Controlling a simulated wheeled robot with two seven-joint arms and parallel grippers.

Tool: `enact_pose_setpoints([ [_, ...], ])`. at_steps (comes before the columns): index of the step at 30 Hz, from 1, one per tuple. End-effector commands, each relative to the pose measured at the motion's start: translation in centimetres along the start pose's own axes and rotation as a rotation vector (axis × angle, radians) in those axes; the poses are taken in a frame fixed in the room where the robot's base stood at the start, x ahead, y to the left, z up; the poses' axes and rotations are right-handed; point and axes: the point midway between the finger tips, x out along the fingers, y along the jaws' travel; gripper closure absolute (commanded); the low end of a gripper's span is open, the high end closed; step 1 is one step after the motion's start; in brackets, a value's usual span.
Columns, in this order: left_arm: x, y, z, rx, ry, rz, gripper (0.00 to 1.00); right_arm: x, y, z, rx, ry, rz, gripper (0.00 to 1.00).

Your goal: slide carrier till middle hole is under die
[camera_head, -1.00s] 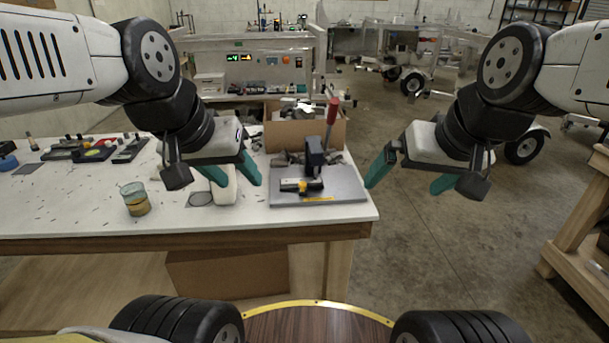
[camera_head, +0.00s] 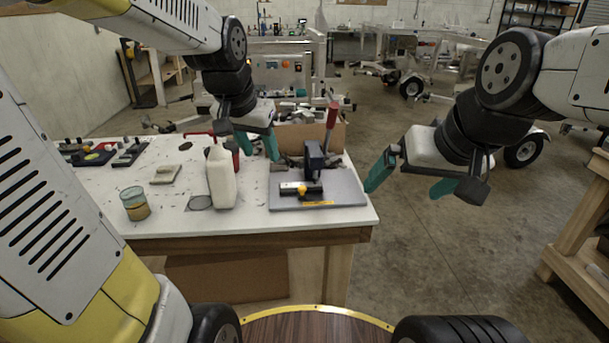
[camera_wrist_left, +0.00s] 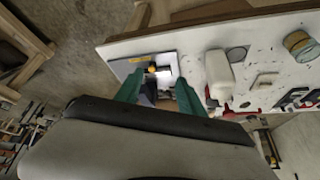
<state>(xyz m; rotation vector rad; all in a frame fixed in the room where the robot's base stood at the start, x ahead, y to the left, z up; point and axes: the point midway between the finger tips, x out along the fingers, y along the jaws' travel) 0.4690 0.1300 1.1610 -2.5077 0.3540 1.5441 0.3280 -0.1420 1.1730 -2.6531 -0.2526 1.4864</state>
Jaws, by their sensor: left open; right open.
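A dark press (camera_head: 314,160) with a red-handled lever (camera_head: 331,116) stands on a grey base plate (camera_head: 345,188) near the right end of the white table. A light bar, which looks like the carrier (camera_head: 289,188), lies across the front of the press with a yellow knob (camera_head: 303,190) by it. The holes and the die are too small to make out. My left gripper (camera_head: 258,145) is open and empty above the table, behind and left of the press. In the left wrist view the press plate (camera_wrist_left: 128,66) shows just beyond the open fingers (camera_wrist_left: 157,92). My right gripper (camera_head: 410,175) is open and empty, right of the table's edge.
A white bottle (camera_head: 221,178) stands left of the plate. A glass jar (camera_head: 135,204) with amber liquid is further left. A cardboard box (camera_head: 300,136) stands behind the press. Red-handled tools and small trays (camera_head: 95,153) lie at the back left.

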Motion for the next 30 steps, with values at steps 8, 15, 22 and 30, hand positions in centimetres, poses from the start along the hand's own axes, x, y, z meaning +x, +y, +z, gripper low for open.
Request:
enact_pose_setpoints([
  [8,11.5,-0.7,-7.2,0.18,-0.063,0.061,0.54,0.0,0.0,0.0,0.0,0.0,0.0,0.0],
  [15,20.6,-0.4,-10.1,0.272,-0.07,0.136,0.54,0.0,0.0,0.0,0.0,0.0,0.0,0.0],
  [22,23.9,-0.1,-10.8,0.297,-0.066,0.163,0.54,0.0,0.0,0.0,0.0,0.0,0.0,0.0],
  [30,27.6,0.5,-10.4,0.298,-0.068,0.164,0.54,0.0,0.0,0.0,0.0,0.0,0.0,0.0],
])
